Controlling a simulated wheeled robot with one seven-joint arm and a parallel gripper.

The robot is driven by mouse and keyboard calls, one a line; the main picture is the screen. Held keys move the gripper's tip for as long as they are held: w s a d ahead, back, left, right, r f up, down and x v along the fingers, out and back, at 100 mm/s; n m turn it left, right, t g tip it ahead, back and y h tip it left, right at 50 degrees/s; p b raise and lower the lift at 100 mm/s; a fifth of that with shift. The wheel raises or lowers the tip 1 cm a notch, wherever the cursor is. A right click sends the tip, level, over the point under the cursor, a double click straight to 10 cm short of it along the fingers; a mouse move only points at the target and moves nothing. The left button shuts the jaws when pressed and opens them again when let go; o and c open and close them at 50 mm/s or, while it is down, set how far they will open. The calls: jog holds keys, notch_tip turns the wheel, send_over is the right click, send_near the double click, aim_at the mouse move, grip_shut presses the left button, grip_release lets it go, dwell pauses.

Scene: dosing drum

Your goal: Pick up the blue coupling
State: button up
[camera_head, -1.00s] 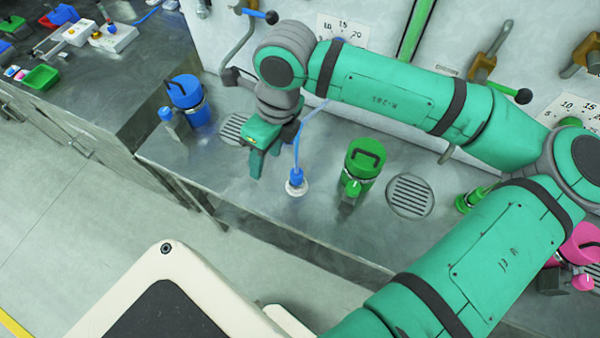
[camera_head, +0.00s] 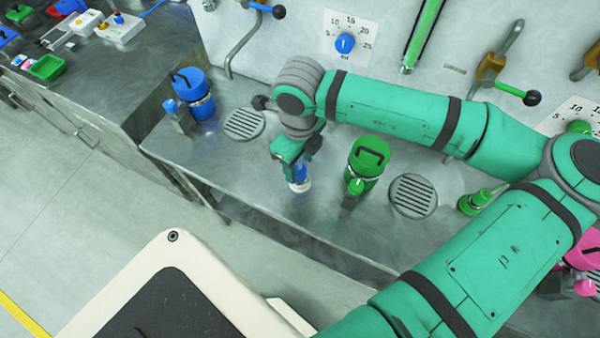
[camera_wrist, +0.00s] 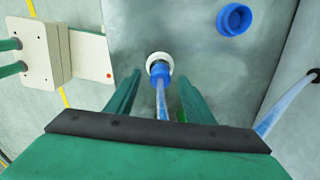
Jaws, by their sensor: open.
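The blue coupling (camera_wrist: 159,72) has a white ring at its end and a pale blue hose leading from it. In the wrist view it lies ahead of and between the two green fingers of my gripper (camera_wrist: 156,90), which are apart. In the head view the coupling (camera_head: 300,182) is at the lower end of my gripper (camera_head: 290,165), partly hidden by it, above the steel bench. My gripper is open; I cannot tell whether either finger touches the coupling.
A green lidded canister (camera_head: 367,160) stands close to the right of my gripper. A blue canister (camera_head: 196,100) stands to the left. Round drain grates (camera_head: 244,124) lie in the steel bench (camera_head: 255,165). The panel with a blue dial (camera_head: 344,43) rises behind.

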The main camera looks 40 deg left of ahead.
aim_at(300, 167)
jog(key=shift+f, duration=1.6)
jog(key=c, duration=1.2)
jog(key=shift+o, duration=0.2)
jog(key=shift+r, duration=0.15)
